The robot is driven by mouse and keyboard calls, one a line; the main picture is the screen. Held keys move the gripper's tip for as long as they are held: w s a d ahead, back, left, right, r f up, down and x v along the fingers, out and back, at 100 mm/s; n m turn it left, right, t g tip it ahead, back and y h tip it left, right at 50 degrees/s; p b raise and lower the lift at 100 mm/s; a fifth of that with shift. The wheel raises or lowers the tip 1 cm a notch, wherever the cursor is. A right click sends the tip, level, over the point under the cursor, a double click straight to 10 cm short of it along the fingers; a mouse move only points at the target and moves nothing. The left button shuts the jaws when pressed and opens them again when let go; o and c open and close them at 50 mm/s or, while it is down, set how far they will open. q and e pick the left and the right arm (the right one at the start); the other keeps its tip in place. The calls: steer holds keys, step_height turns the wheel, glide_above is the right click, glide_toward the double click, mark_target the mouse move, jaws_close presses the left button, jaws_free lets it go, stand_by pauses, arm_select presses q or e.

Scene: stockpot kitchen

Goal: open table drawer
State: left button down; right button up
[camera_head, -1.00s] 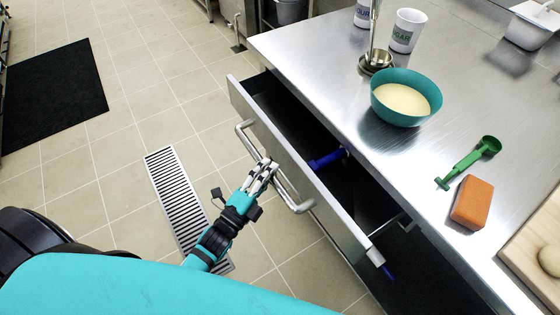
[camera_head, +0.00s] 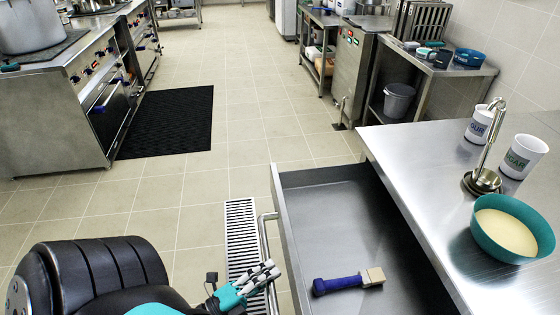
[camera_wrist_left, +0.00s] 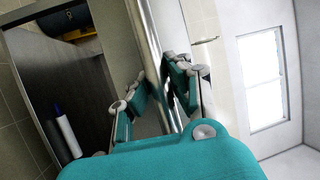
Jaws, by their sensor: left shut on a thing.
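The table drawer (camera_head: 283,222) is pulled well out from the left side of the steel table (camera_head: 420,190), and its inside shows. A silver bar handle (camera_head: 264,238) runs along its front. My left gripper (camera_head: 262,277) is at this handle. In the left wrist view the bar (camera_wrist_left: 150,45) passes between the gripper's fingers (camera_wrist_left: 158,98), which are shut on it. My right gripper is not in view.
A blue-handled tool (camera_head: 337,285) with a pale block end lies in the drawer. A teal bowl (camera_head: 478,235), a ladle stand (camera_head: 482,181) and two white cups (camera_head: 522,157) stand on the table. Open tiled floor and a drain grate (camera_head: 240,230) lie left of the drawer.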

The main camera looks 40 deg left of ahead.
arm_select(q)
steer(key=c, duration=1.2)
jaws_free()
steer(key=shift+s, duration=0.1)
steer(key=shift+o, duration=0.2)
steer(key=v, duration=1.2)
steer(key=shift+f, duration=0.1)
